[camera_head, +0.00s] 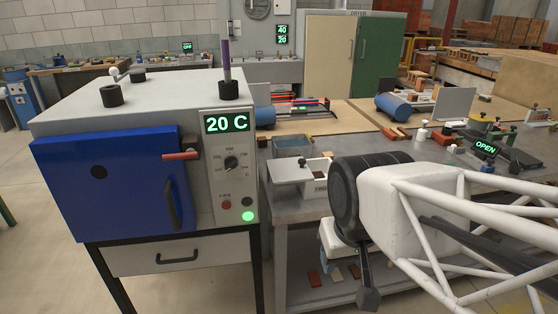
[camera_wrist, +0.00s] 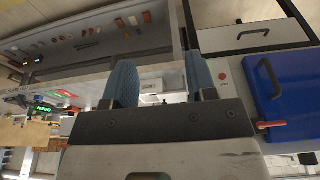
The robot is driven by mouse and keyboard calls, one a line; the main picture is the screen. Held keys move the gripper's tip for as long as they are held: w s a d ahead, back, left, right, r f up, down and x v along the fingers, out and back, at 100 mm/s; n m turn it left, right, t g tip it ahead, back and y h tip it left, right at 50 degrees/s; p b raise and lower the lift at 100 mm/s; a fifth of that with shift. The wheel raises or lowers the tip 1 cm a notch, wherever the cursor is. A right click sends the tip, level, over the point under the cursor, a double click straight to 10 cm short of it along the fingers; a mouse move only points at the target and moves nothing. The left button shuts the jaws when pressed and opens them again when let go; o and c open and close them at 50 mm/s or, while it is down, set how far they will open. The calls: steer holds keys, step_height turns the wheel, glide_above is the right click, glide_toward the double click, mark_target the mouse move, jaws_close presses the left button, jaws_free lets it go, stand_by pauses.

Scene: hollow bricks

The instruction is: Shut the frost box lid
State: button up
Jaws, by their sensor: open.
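The frost box (camera_head: 321,187) is a small white box with dark lettering on its front. It stands on the grey bench just left of my wrist, which hides its right side. A pale flat lid (camera_head: 290,172) with a small dark knob lies off to the left of the box's top, and a dark opening shows beside it. My gripper (camera_head: 367,290) points down in front of the bench, lower than the box; only part of it shows. In the wrist view my gripper (camera_wrist: 160,62) has its two blue fingers apart, with nothing between them. The labelled box front (camera_wrist: 151,86) shows beyond them.
A blue-doored oven (camera_head: 110,185) reading 20 C stands close on the left. A clear bluish tub (camera_head: 293,146) sits behind the frost box. A black device with a green OPEN display (camera_head: 486,147) is at right. Loose pieces lie on the shelf below (camera_head: 330,290).

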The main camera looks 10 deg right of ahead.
steer(key=shift+w+r, duration=0.1)
steer(key=shift+w, duration=0.25)
steer(key=shift+c, duration=1.2)
steer(key=w, duration=0.3)
steer(key=w+r, duration=0.1)
steer(key=shift+w+d, duration=0.15)
steer(key=shift+d, duration=0.15)
jaws_close()
steer(key=w+f+n+t+h, duration=0.1)
steer(key=w+f+n, duration=0.1)
steer(key=w, duration=2)
steer(key=w+f+n+t+h, duration=0.1)
steer(key=w+f, duration=0.3)
steer(key=w, duration=1.8)
steer(key=shift+w+a+n+t+h, duration=0.15)
steer(key=shift+a+n+t+h, duration=0.15)
steer(key=shift+n+t, duration=0.5)
